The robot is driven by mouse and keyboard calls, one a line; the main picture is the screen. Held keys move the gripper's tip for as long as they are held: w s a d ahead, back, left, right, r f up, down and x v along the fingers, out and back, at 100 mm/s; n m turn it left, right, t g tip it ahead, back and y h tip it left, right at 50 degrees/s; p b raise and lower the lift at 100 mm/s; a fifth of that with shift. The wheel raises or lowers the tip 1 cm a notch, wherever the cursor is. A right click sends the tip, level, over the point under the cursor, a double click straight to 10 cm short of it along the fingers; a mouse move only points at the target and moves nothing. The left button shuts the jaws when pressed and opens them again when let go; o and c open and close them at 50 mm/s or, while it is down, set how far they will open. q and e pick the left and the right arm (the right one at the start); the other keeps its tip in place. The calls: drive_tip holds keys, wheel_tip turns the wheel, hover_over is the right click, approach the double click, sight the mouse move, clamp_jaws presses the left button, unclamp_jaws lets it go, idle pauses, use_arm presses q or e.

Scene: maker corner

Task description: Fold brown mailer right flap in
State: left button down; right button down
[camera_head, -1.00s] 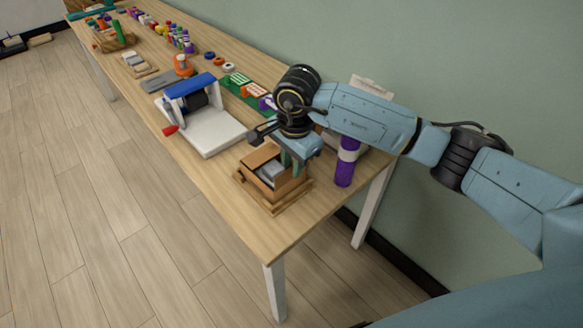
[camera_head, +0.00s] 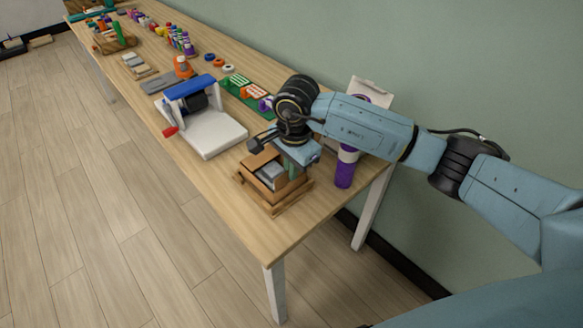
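The brown mailer (camera_head: 257,187) is an open box near the front end of the wooden table. A grey item (camera_head: 270,174) lies inside it. A flap stands up at its back left, and brown flaps or a base spread around its lower edge. My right gripper (camera_head: 291,171) points down at the right side of the mailer, its greenish fingers close to the right wall. Whether they touch the flap I cannot tell. The gripper body hides part of the mailer's back right, and the finger gap is too small to judge. My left gripper is not in view.
A purple bottle with a white band (camera_head: 345,167) stands close right of the mailer. A white device with a blue bar (camera_head: 208,132) stands to the left. A white upright item (camera_head: 372,90) is behind my arm. The front table corner is clear.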

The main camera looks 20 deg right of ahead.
drive_tip(key=shift+w+a+g+h+b, duration=0.25)
drive_tip(key=shift+w+g+h+b, duration=0.25)
drive_tip(key=shift+g, duration=0.6)
drive_tip(key=shift+w+f+g+b, duration=0.15)
drive_tip(key=shift+w+g+b, duration=0.1)
drive_tip(key=shift+g+b, duration=0.35)
drive_tip(key=shift+w+a+f+g+b, duration=0.1)
drive_tip(key=shift+w+a+g+b, duration=0.1)
drive_tip(key=shift+g+b, duration=0.45)
drive_tip(key=shift+w+g+h+b, duration=0.25)
drive_tip(key=shift+g+h+b, duration=0.25)
drive_tip(key=shift+b, duration=0.3)
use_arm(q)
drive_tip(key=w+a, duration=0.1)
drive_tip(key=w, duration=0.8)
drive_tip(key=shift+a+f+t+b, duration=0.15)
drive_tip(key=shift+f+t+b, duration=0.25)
use_arm(e)
drive_tip(key=shift+w+f+g, duration=0.1)
drive_tip(key=shift+g, duration=0.35)
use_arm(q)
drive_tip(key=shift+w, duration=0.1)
use_arm(e)
drive_tip(key=c, duration=1.7)
unclamp_jaws()
